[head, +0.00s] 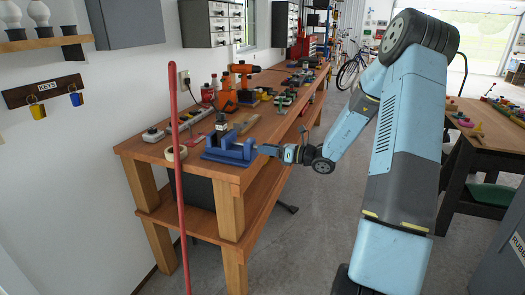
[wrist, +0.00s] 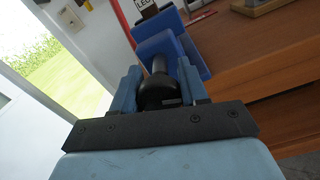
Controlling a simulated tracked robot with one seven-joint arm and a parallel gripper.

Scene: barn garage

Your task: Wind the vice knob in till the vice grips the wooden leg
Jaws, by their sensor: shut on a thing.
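The blue vice (head: 229,149) stands at the near end of the wooden workbench. It also shows in the wrist view (wrist: 158,44), just ahead of my fingers. The black vice knob (wrist: 157,93) sits between my two fingers, and my gripper (wrist: 157,82) is shut on it. In the head view my gripper (head: 263,150) reaches the vice from the right. A small tag marked LEG (wrist: 147,7) is partly cut off in the wrist view.
A red pole (head: 178,200) stands in front of the bench. Another table (head: 490,150) is at the right. Floor between them is open.

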